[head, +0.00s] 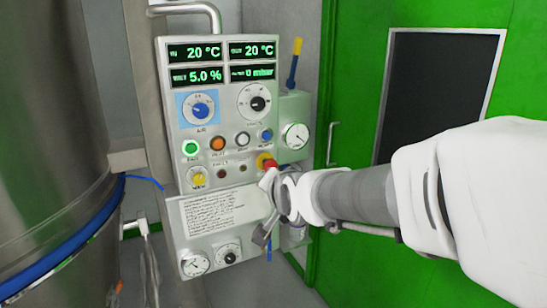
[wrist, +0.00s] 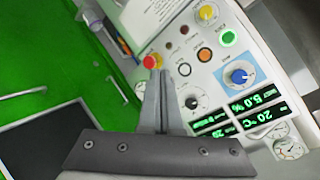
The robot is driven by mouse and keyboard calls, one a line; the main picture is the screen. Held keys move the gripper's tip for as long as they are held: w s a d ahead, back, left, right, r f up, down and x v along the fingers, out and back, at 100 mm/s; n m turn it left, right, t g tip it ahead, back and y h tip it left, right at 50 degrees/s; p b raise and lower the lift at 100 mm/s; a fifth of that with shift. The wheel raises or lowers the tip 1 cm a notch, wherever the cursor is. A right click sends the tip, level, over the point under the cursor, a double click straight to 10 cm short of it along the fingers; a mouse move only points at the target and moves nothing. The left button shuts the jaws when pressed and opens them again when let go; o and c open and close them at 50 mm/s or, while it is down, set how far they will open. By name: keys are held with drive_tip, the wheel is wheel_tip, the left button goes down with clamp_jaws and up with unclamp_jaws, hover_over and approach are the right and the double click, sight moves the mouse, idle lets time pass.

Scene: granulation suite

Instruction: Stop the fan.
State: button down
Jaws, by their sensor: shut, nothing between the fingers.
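The control panel (head: 235,165) stands upright in the middle of the head view. Its green button (head: 190,147), apparently labelled FAN, is lit at the left of a button row. It also glows in the wrist view (wrist: 228,38), upper right. My gripper (head: 268,181) is shut and empty in front of the panel's lower right part. In the wrist view its fingertips (wrist: 160,72) are together, beside the red button on a yellow base (wrist: 151,61). I cannot tell whether they touch it. The green button is clear of the gripper, to its left in the head view.
An orange button (head: 217,143), a white one (head: 243,139) and a blue one (head: 267,135) follow the green one. A blue AIR knob (head: 200,110) sits above. A large steel vessel (head: 50,130) stands left; a green door (head: 350,130) is right.

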drive_tip(key=w+a+m+t+y+b, duration=0.1)
drive_tip(key=w+a+m+y, duration=0.1)
drive_tip(key=a, duration=0.5)
drive_tip(key=w+a+m+t+y+b, duration=0.1)
drive_tip(key=w+a+m, duration=0.3)
drive_tip(key=a, duration=0.4)
drive_tip(key=shift+f+m+t+y+b, duration=0.3)
drive_tip(key=shift+m+t+y, duration=0.1)
drive_tip(key=shift+t+y, duration=0.45)
